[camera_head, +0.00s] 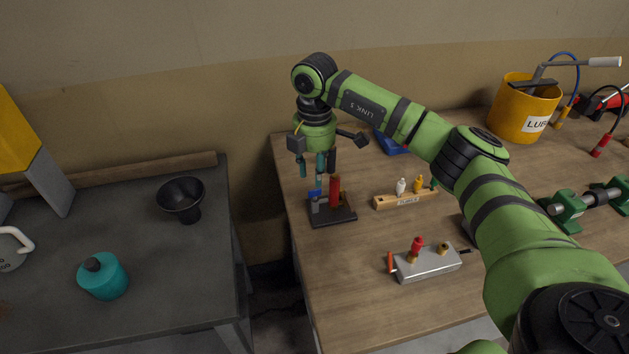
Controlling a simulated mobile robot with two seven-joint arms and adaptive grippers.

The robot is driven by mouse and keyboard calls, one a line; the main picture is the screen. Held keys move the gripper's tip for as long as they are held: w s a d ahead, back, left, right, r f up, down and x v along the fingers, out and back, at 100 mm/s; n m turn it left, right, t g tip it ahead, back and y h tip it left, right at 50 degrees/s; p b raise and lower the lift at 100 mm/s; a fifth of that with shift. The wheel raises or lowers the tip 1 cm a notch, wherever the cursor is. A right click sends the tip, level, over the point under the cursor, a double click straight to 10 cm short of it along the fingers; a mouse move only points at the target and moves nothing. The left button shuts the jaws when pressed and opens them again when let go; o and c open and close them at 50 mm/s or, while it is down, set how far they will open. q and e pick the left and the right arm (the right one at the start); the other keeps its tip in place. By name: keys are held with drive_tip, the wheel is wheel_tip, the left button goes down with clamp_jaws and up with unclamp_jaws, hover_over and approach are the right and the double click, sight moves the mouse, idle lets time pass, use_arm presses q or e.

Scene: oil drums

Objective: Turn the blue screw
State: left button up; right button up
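A small blue piece (317,192), which looks like the blue screw, stands on a dark square base (341,217) near the left edge of the wooden table. A red cylinder (335,189) stands beside it on the same base. My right gripper (319,172) points down just above the blue piece. Its fingers look apart, with gaps between them. Whether the fingertips touch the blue piece is too small to tell. My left gripper is out of view.
A wooden block (405,200) with small bottles and a grey metal block (428,264) with a red knob stand to the right. A yellow bucket (523,107) stands at the back right. A gap separates the table from a dark bench (150,245) at left.

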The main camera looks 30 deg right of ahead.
sight(315, 195)
wheel_tip(315, 195, up, 7)
drive_tip(key=shift+r, duration=0.15)
drive_tip(key=shift+a, duration=0.1)
idle(0.5)
